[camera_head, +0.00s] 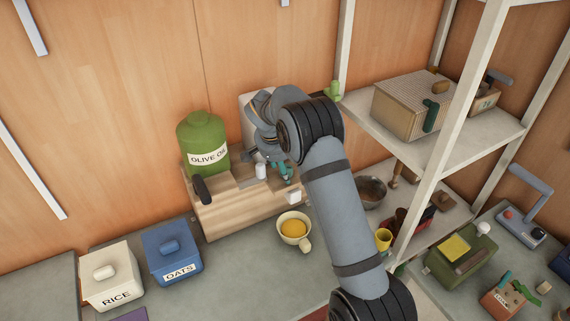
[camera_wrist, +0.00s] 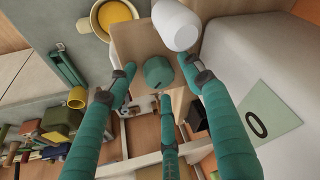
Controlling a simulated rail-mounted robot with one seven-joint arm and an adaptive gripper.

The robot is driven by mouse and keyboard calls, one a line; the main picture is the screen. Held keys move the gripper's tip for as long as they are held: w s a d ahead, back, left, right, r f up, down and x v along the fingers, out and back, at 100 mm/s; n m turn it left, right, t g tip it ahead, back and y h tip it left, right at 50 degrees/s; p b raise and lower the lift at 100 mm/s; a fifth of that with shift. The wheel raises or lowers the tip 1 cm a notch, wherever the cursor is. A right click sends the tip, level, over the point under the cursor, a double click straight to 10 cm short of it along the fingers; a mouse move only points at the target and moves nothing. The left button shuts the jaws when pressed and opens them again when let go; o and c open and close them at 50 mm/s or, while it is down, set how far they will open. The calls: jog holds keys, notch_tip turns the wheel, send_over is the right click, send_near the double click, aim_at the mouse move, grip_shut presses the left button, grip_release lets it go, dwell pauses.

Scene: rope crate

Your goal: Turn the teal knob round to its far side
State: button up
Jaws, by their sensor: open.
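The teal knob (camera_wrist: 158,72) is a short round knob on the front of a wooden unit (camera_wrist: 140,38). In the wrist view it sits between my spread teal fingers. My gripper (camera_wrist: 157,80) is open, and I cannot tell whether any finger touches the knob. In the head view my gripper (camera_head: 284,171) hangs over the right end of the wooden unit (camera_head: 235,213), and its fingers are small there. The knob cannot be told apart from the fingers in that view. No pointer or mark on the knob can be made out.
A green olive oil canister (camera_head: 204,147) stands on the unit's left. A pale canister (camera_wrist: 280,90) with a label is close beside my fingers. A white cylinder (camera_wrist: 176,24) is near the knob. A cup with yellow contents (camera_head: 294,229) stands in front. Shelves (camera_head: 405,135) rise right.

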jog(key=shift+c, duration=1.4)
jog(key=c, duration=0.7)
jog(key=shift+c, duration=0.6)
jog(key=shift+w+f+m+b, duration=0.15)
jog(key=shift+m+b, duration=0.25)
jog(key=shift+b, duration=0.35)
jog(key=m, duration=0.1)
jog(key=m+h, duration=0.1)
jog(key=m, duration=0.1)
jog(key=shift+a+r+g, duration=0.1)
jog(key=shift+r+g, duration=0.2)
jog(key=o, duration=1.1)
jog(key=shift+f, duration=0.15)
